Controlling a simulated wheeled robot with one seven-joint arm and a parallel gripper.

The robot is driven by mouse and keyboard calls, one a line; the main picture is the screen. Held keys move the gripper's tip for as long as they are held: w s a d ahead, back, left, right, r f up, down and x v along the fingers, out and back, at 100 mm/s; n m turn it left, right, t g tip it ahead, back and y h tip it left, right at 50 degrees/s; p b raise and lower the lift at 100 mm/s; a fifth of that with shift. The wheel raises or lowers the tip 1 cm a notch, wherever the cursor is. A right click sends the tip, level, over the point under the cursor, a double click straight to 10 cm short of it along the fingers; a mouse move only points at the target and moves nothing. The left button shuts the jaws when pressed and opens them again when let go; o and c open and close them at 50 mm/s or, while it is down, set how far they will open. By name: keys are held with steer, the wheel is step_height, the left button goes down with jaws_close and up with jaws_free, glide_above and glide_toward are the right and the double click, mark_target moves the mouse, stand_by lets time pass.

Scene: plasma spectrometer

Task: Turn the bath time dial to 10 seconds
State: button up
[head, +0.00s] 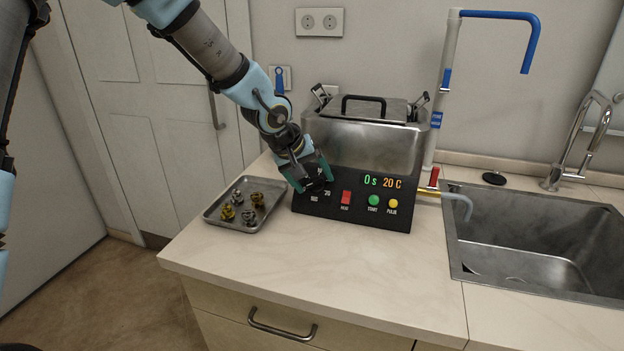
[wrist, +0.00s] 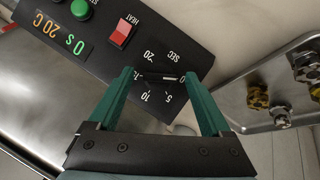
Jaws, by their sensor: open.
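The bath time dial (wrist: 158,78) is a dark knob on the black front panel, marked SEC with 20, 10, 5 and 0 legible around it in the wrist view. The bath's display (head: 382,182) reads 0 s and 20 C. My gripper (wrist: 157,75), with green fingers, is open, with one fingertip on each side of the dial; I cannot tell whether they touch it. In the head view my gripper (head: 316,185) is at the panel's left end and hides most of the dial.
The panel also carries a red HEAT switch (head: 346,197), a green START button (head: 373,200) and a yellow PULSE button (head: 393,203). A metal tray (head: 217,215) with several small metal parts lies left of the bath. A sink (head: 520,262) is at right. The front counter is clear.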

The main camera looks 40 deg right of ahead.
steer(key=shift+c, duration=0.4)
jaws_close()
